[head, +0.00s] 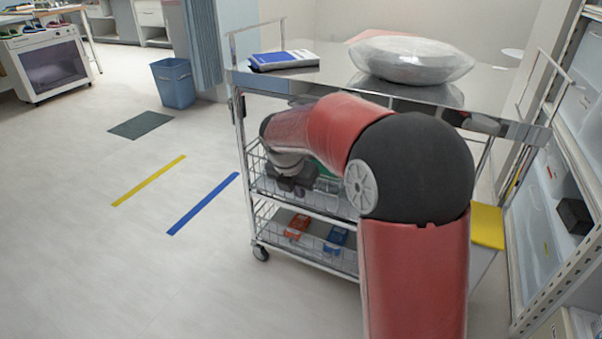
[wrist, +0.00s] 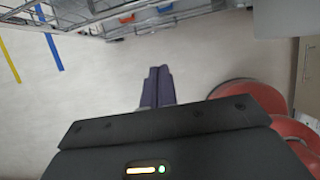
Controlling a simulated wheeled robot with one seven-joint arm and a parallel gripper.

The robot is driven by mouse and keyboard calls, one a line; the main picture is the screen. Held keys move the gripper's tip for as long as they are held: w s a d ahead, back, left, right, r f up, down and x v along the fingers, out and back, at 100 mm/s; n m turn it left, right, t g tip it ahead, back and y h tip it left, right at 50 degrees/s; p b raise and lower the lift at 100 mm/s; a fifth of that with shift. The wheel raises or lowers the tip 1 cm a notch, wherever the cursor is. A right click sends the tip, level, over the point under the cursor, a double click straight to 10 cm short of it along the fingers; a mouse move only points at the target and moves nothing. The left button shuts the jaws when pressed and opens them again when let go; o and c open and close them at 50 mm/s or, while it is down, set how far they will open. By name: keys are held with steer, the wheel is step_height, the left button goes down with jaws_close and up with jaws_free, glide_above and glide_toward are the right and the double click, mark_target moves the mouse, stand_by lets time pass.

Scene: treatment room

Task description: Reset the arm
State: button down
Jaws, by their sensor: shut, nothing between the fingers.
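My arm, red with a dark joint, reaches forward and bends down in front of the steel trolley (head: 300,83) in the head view. My gripper (wrist: 158,72) shows in the wrist view with its two dark fingers together and nothing between them. It points over bare floor, with the trolley's wire baskets at the top of that view.
On the trolley top lie a blue-and-white packet (head: 284,60) and a clear-wrapped pillow-like bundle (head: 412,60). The lower basket holds an orange item (head: 297,227) and a blue item (head: 336,239). A shelf rack (head: 575,130) stands right.

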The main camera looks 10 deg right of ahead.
steer(key=s+d+r+m+y, duration=0.1)
steer(key=s+r+m, duration=0.1)
steer(key=s+m, duration=0.7)
steer(key=s+d+r+m+t, duration=0.1)
steer(key=s+d+r+m, duration=0.1)
steer(key=s+m, duration=0.8)
steer(key=s+d+r+m+t+y, duration=0.1)
steer(key=s+d+r+m, duration=0.1)
steer(key=s+m, duration=0.7)
steer(key=shift+s+m+y, duration=0.3)
steer(key=shift+s, duration=0.8)
